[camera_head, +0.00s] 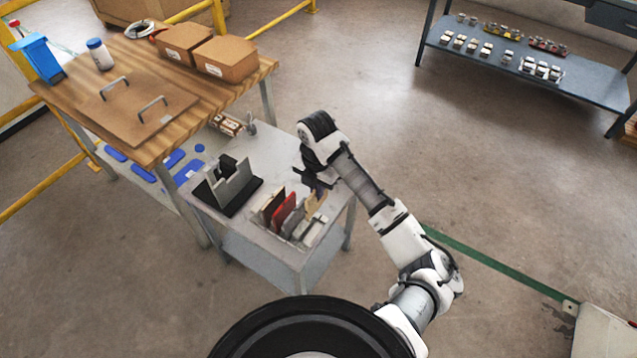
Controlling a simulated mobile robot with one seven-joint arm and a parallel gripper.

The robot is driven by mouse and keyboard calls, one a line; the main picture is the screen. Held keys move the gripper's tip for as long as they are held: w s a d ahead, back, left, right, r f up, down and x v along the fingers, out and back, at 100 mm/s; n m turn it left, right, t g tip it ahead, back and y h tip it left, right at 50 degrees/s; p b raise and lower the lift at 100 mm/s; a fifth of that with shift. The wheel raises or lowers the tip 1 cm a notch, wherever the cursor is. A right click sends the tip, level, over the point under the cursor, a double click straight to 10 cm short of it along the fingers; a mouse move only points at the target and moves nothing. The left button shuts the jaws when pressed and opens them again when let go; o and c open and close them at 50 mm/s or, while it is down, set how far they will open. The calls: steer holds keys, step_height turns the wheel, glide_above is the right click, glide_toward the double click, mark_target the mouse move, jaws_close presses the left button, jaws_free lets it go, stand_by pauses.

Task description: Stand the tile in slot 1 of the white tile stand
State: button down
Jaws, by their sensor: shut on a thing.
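The white tile stand (310,236) is on the small grey table, near its front right corner. A brown tile (271,205) and a red tile (284,210) stand upright in it toward the left. My gripper (314,188) is above the stand's right part, pointing down, and is shut on a tan tile (316,204). The tan tile is roughly upright. I cannot tell whether its lower edge is in the stand or just above it. The slot numbers are too small to read.
A grey fixture on a black base (223,197) stands left of the tile stand on the grey table (265,150). A wooden workbench (185,108) with boxes is behind at left. A blue-grey shelf (510,62) is far off at upper right. Open floor lies right of the table.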

mark_target(307, 216)
steer(key=shift+s+a+f+b, duration=0.45)
steer(key=shift+s+a+f, duration=0.25)
steer(key=shift+s+f, duration=0.25)
steer(key=shift+s+a+f+b, duration=0.4)
steer(key=shift+s+a+f, duration=0.3)
steer(key=shift+s+f, duration=0.25)
steer(key=shift+r, duration=0.1)
steer(key=shift+f+b, duration=0.25)
steer(key=shift+b, duration=0.05)
steer(key=shift+f+b, duration=1.3)
steer(key=shift+f, duration=0.15)
steer(key=c, duration=1.5)
jaws_free()
step_height(307, 216, up, 14)
steer(key=shift+f, duration=0.1)
